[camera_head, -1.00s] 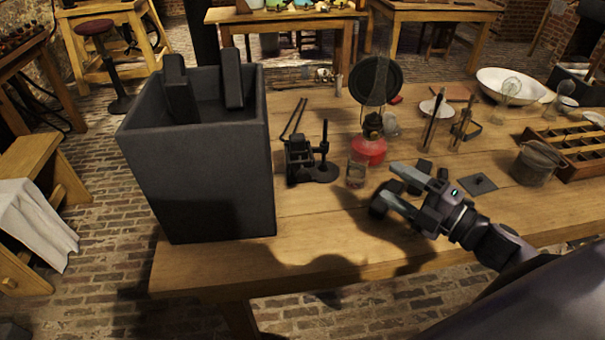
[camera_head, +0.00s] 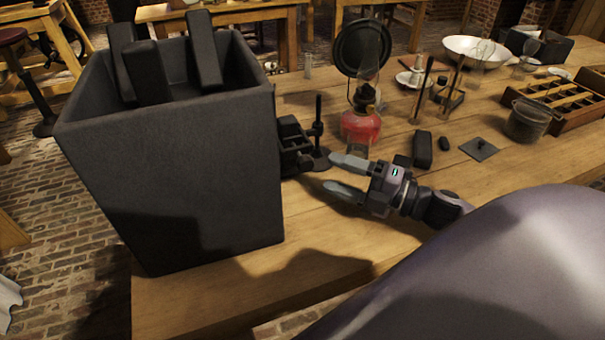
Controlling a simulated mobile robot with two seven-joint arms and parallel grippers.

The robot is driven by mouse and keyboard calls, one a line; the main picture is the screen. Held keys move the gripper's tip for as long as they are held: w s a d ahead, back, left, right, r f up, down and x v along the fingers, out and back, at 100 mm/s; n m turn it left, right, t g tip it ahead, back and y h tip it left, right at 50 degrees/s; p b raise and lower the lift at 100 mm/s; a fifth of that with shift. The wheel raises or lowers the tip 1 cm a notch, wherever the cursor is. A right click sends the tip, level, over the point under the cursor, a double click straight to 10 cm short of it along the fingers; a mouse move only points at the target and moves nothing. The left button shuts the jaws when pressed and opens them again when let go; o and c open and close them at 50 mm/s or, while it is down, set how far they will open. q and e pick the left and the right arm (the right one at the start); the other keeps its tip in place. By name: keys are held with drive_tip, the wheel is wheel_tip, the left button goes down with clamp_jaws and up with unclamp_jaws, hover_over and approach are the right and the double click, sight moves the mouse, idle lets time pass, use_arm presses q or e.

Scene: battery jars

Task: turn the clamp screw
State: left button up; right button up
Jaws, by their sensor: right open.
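A small black clamp-like device (camera_head: 292,146) stands on the table beside the large dark jar, which partly hides it. A black upright post (camera_head: 318,125) on a flat foot stands at its right side. I cannot make out which part is the clamp screw. My right gripper (camera_head: 346,176) is open and empty. Its two fingers point left towards the device, with a gap between them and it. The big dark square jar (camera_head: 180,165) stands at the left with several dark slabs (camera_head: 204,50) upright in it. My left gripper is not in view.
A red lamp (camera_head: 361,126) with a glass chimney stands just behind my right gripper. A dark block (camera_head: 422,149) and a flat dark plate (camera_head: 479,148) lie to the right. A grey pot (camera_head: 527,120) and a wooden divided tray (camera_head: 580,95) are farther right. The table's front strip is clear.

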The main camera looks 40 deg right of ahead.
sight(312, 167)
drive_tip(key=shift+w+a+r, duration=0.1)
drive_tip(key=shift+w+a, duration=0.15)
drive_tip(key=shift+w, duration=0.2)
drive_tip(key=shift+x, duration=3)
drive_tip(key=c, duration=1)
drive_tip(key=shift+m+t+b, duration=0.35)
drive_tip(key=shift+m+t, duration=0.05)
drive_tip(key=shift+m, duration=0.1)
drive_tip(key=shift+y, duration=0.3)
drive_tip(key=o, duration=1)
